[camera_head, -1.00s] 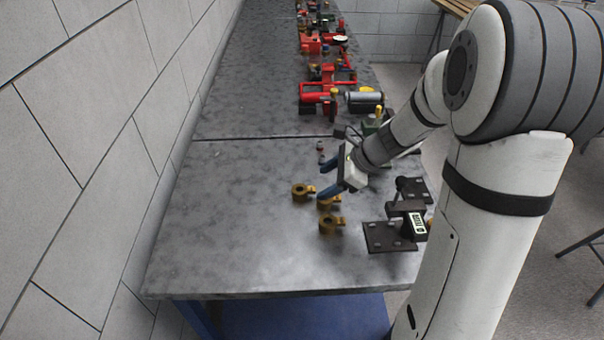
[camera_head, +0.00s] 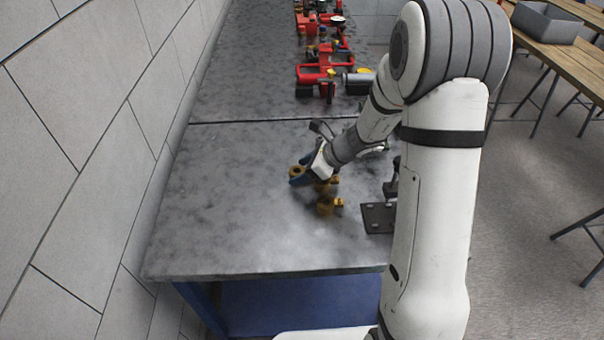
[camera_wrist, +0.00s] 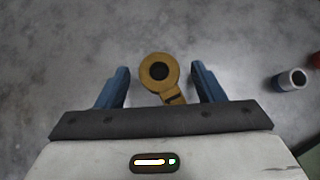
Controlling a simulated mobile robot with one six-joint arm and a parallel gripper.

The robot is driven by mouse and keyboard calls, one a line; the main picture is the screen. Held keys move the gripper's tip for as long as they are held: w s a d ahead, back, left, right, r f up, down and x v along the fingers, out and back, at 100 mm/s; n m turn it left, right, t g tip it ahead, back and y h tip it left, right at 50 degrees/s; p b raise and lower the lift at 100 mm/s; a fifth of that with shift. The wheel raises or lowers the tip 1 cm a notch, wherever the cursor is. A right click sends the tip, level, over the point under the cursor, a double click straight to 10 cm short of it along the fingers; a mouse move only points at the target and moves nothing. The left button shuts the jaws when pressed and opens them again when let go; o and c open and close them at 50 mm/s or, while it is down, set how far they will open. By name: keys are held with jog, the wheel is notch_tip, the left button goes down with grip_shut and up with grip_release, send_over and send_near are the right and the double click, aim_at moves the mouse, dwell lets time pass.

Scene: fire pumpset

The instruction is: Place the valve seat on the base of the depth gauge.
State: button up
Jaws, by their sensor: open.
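A brass ring with a side lug, apparently the valve seat (camera_wrist: 147,75), lies on the table between my open fingers in the wrist view. It also shows at the fingers in the head view (camera_head: 295,170). My gripper (camera_wrist: 160,68) is open and points down at it; I see no contact on either side. The fingers also show in the head view (camera_head: 302,176).
A small grey cylinder (camera_wrist: 291,80) with a dark opening lies right of my gripper in the wrist view. Red pump assemblies (camera_head: 322,76) stand farther along the bench. The bench's left and front parts (camera_head: 220,230) are clear, with a wall at left.

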jog(key=shift+c, duration=0.4)
jog(key=c, duration=1.3)
jog(key=shift+o, duration=0.2)
jog(key=shift+r, duration=0.1)
